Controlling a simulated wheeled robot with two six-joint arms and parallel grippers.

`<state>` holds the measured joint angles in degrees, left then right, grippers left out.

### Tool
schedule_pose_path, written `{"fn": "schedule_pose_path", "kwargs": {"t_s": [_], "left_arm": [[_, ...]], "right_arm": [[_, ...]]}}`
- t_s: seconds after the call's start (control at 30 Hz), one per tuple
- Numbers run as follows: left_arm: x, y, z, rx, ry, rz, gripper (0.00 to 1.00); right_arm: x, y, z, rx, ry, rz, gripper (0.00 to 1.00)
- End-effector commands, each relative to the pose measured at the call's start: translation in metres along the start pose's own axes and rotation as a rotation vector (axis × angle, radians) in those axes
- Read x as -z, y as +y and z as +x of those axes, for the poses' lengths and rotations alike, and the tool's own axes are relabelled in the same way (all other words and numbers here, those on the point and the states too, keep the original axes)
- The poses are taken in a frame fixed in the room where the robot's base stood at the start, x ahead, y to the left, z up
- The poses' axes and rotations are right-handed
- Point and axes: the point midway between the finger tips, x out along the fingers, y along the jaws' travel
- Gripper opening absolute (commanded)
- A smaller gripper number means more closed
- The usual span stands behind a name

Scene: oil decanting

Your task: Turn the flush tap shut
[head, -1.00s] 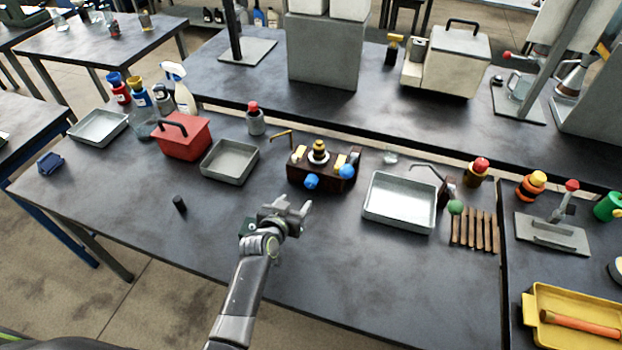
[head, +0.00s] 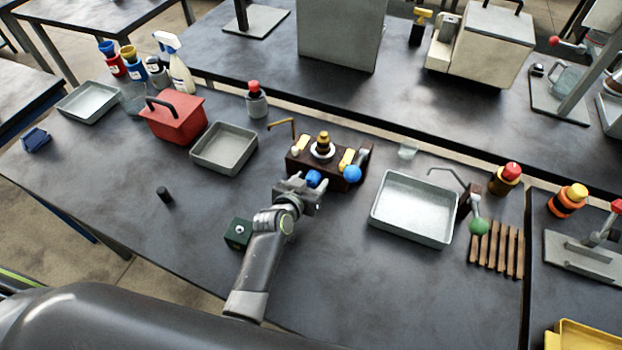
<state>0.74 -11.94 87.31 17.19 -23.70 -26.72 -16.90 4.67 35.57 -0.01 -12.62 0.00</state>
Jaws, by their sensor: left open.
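A dark brown block (head: 328,172) with brass fittings and a spout stands mid-table. It carries a front blue knob (head: 314,178) and a right blue knob (head: 352,174) below a grey lever. The frames do not show which one is the flush tap. My left gripper (head: 308,191) is open and empty, just in front of the front blue knob. It partly hides the block's lower front left. I cannot tell if it touches the knob. My right gripper is not in view.
A metal tray (head: 412,234) stands right of the block, by a green-balled lever (head: 478,227) and a wooden rack (head: 497,250). A smaller grey tray (head: 224,168) and red box (head: 172,122) stand left. A dark green box (head: 238,233) is beside my left arm.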

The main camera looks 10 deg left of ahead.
Motion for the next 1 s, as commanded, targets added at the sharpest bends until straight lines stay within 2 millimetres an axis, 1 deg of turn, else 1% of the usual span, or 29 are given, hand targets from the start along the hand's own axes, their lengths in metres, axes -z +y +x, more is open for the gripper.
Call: {"fn": "schedule_pose_path", "kwargs": {"t_s": [0.03,0.07,0.2,0.33,0.4,0.67,1.0], "left_arm": [[0.0,0.0,0.0,0.0,0.0,0.0,0.56],[0.0,0.0,0.0,0.0,0.0,0.0,0.53],[0.0,0.0,0.0,0.0,0.0,0.0,0.35],[0.0,0.0,0.0,0.0,0.0,0.0,0.18],[0.0,0.0,0.0,0.0,0.0,0.0,0.11],[0.0,-0.001,0.001,-0.014,0.001,-0.034,0.11],[-0.002,-0.003,0.001,-0.093,0.002,-0.223,0.11]], "right_arm": [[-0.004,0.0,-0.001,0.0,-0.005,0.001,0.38],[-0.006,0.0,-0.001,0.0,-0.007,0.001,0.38],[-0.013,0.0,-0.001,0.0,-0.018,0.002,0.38],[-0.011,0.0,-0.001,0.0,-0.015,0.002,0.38],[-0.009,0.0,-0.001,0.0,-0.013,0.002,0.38],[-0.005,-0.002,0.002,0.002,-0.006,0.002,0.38],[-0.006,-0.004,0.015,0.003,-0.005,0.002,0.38]]}}
